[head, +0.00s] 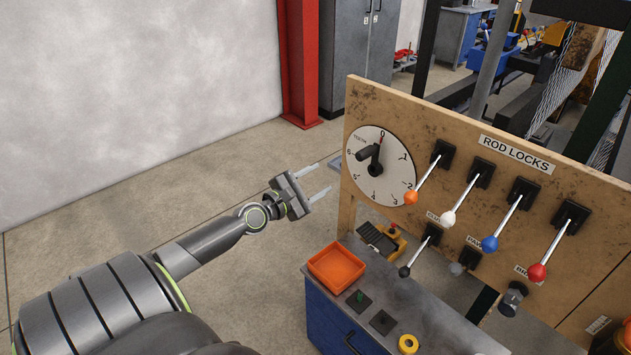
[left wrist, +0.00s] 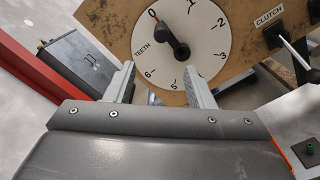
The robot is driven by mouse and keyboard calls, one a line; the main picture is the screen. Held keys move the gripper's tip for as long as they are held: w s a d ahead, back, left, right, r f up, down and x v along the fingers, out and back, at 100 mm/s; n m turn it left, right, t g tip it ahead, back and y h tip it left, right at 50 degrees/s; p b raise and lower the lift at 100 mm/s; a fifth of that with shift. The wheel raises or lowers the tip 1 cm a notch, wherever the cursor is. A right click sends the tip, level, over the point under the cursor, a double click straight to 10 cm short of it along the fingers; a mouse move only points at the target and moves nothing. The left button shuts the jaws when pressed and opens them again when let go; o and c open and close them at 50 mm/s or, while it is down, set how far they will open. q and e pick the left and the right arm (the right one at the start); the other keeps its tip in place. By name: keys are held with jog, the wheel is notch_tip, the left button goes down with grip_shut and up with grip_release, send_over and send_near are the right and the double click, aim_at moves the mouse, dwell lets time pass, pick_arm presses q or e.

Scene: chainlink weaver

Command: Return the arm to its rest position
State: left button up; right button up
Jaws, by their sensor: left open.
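My left gripper (head: 322,180) is open and empty, in the air to the left of the wooden panel (head: 408,106). Its two fingers (left wrist: 158,85) show apart in the left wrist view, with nothing between them. The white dial marked TEETH (head: 395,188) is on the panel just beyond the fingers, and its black pointer knob (head: 369,153) points near 0. The dial also fills the upper middle of the left wrist view (left wrist: 205,50). The left arm reaches in from the lower left of the head view. My right gripper is not in view.
The panel carries ROD LOCKS levers with orange (head: 411,198), white (head: 448,218), blue (head: 490,244) and red (head: 537,272) knobs. Below, a blue cabinet (head: 330,322) holds an orange tray (head: 337,267) and a yellow ring (head: 408,344). A red column (head: 299,65) stands behind. Floor at left is clear.

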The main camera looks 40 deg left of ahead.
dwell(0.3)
pick_arm(q)
jog(key=s+a+f+m+g+y, duration=0.15)
jog(key=s+f+m, duration=0.3)
jog(key=f, duration=0.65)
jog(key=s+f+m+g+y, duration=0.1)
jog(key=s+f+m+g, duration=0.3)
jog(key=f, duration=0.8)
jog(key=s+a+f+m+g+y, duration=0.15)
jog(key=s+f, duration=0.35)
jog(key=f, duration=0.6)
jog(key=s+d+f+m+g+h+b, duration=0.1)
jog(key=s+d+f+m+g, duration=0.3)
jog(key=s+f, duration=0.45)
jog(key=s+d+f+m+g, duration=0.2)
jog(key=s+d+f+m, duration=0.3)
jog(key=s+f, duration=0.35)
jog(key=s+d+f+m+g, duration=0.2)
jog(key=s+d+m, duration=0.1)
jog(key=s+d, duration=0.2)
jog(key=s+d+f+m+g, duration=0.1)
jog(key=s+d+f+m, duration=0.2)
jog(key=s, duration=0.7)
jog(key=shift+s+d+f+m+g+h, duration=0.3)
jog(key=shift+d+f+m+g+h, duration=0.15)
jog(key=shift+d, duration=0.55)
